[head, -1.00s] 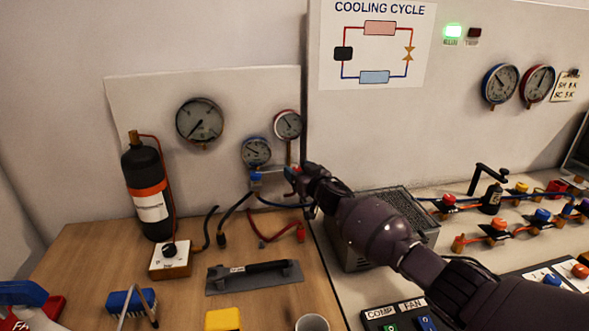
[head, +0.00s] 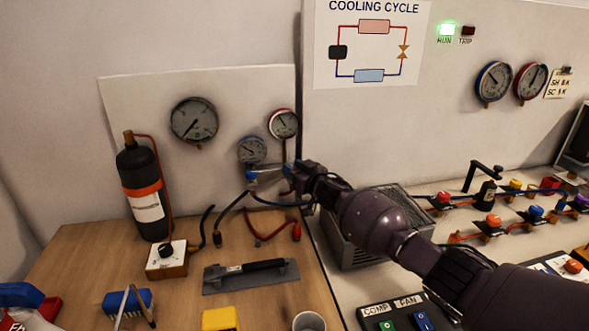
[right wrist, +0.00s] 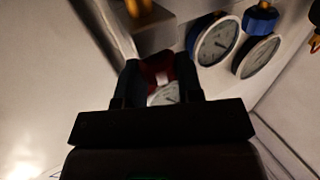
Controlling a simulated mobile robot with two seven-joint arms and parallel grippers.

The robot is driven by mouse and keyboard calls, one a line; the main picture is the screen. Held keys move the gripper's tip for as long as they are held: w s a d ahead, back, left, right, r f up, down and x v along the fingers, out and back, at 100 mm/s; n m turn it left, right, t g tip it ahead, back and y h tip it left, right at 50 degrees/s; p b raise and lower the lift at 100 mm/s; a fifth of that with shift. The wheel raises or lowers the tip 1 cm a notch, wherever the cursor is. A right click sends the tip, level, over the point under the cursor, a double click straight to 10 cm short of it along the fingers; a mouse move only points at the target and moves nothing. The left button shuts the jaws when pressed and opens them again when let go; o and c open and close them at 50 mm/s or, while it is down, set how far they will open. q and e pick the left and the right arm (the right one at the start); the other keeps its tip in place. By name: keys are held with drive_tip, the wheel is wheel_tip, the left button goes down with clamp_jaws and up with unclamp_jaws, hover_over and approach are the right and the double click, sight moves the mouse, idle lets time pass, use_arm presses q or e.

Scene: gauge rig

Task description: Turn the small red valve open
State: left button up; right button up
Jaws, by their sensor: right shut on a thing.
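The small red valve (right wrist: 157,69) shows between the two fingers in the right wrist view. In the head view it is hidden behind my right gripper (head: 291,179). That gripper is shut on the red valve, at the right end of the small gauge manifold on the white back panel. It also shows dark in the right wrist view (right wrist: 160,88). The blue valve (head: 251,175) sits at the manifold's left end, clear of the gripper. It also shows in the right wrist view (right wrist: 262,18). My left gripper is not in view.
Two small gauges, blue-rimmed (head: 252,151) and red-rimmed (head: 283,124), sit just above the manifold. Hoses (head: 233,212) hang below it. A black gas bottle (head: 140,180) stands left. A grey metal box (head: 349,245) lies under my right forearm.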

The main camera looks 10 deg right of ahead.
drive_tip(key=shift+n+g+y, duration=0.3)
drive_tip(key=shift+y, duration=0.1)
drive_tip(key=o, duration=0.9)
drive_tip(key=shift+a+f+h, duration=0.1)
drive_tip(key=shift+h, duration=0.2)
